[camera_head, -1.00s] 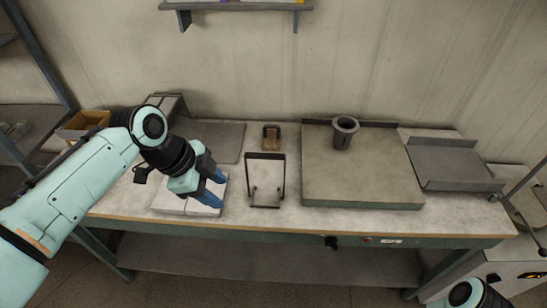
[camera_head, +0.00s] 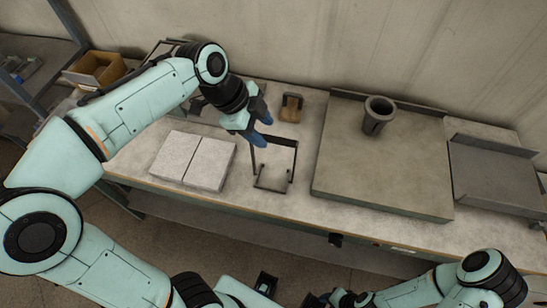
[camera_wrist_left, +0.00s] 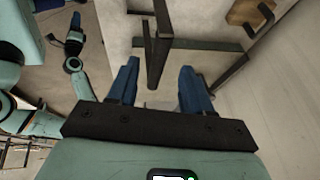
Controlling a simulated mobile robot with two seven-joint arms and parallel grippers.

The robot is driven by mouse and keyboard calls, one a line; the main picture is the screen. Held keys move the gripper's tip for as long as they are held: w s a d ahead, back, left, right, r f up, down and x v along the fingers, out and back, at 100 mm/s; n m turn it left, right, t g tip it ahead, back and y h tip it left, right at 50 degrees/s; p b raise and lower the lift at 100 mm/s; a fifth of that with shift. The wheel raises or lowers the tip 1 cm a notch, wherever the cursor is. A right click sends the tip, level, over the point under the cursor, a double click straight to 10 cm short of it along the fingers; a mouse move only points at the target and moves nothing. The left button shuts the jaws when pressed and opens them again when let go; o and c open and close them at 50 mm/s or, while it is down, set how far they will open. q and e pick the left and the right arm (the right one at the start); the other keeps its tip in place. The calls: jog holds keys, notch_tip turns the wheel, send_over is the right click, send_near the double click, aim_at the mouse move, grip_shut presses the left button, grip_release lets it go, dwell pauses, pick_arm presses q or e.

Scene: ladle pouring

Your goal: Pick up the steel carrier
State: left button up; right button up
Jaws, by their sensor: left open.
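The steel carrier (camera_head: 272,185) is a dark, thin frame with an upright handle, standing on the bench between the pale blocks and the grey plate. My left gripper (camera_head: 263,127) is open, with its blue fingers at the upper left of the carrier's handle. In the left wrist view the carrier's dark bar (camera_wrist_left: 160,48) shows between and just beyond the open fingers (camera_wrist_left: 158,80). I cannot tell whether they touch. Part of my right arm shows at the bottom right of the head view; its jaws cannot be made out.
Two pale blocks (camera_head: 193,160) lie left of the carrier. A small brown item (camera_head: 291,108) sits behind it. A large grey plate (camera_head: 385,165) with a dark cup (camera_head: 378,115) is to the right, then a grey tray (camera_head: 495,175). A cardboard box (camera_head: 95,70) is at far left.

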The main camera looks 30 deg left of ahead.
aim_at(269, 137)
pick_arm(q)
jog(key=x, duration=0.6)
jog(key=shift+d+f, duration=0.2)
jog(key=shift+d, duration=0.05)
grip_shut()
jog(key=shift+r, duration=0.1)
dwell(1.1)
